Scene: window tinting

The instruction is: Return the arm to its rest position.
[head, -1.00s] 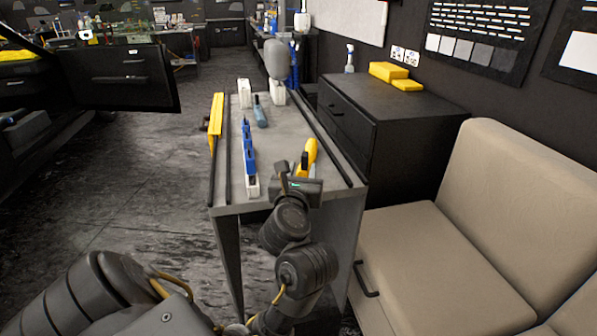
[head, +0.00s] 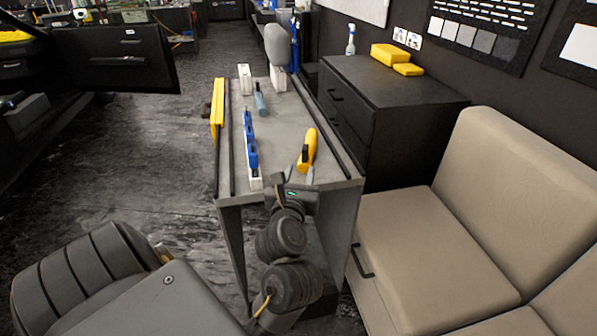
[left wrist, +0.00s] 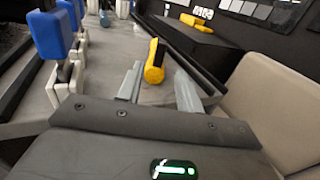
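My left gripper (head: 295,174) is at the near edge of the grey worktable (head: 280,120). Its two fingers stand apart with nothing between them, as the left wrist view (left wrist: 159,84) shows. A yellow-handled tool (head: 309,147) lies on the table just beyond the fingertips, apart from them; it also shows in the left wrist view (left wrist: 154,63). My right gripper is not in view.
Blue tools in white holders (head: 251,150), a blue-grey tool (head: 261,100) and a yellow piece (head: 217,108) are at the table. A black cabinet (head: 400,130) and beige seat (head: 430,250) stand right. Floor left of the table is open.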

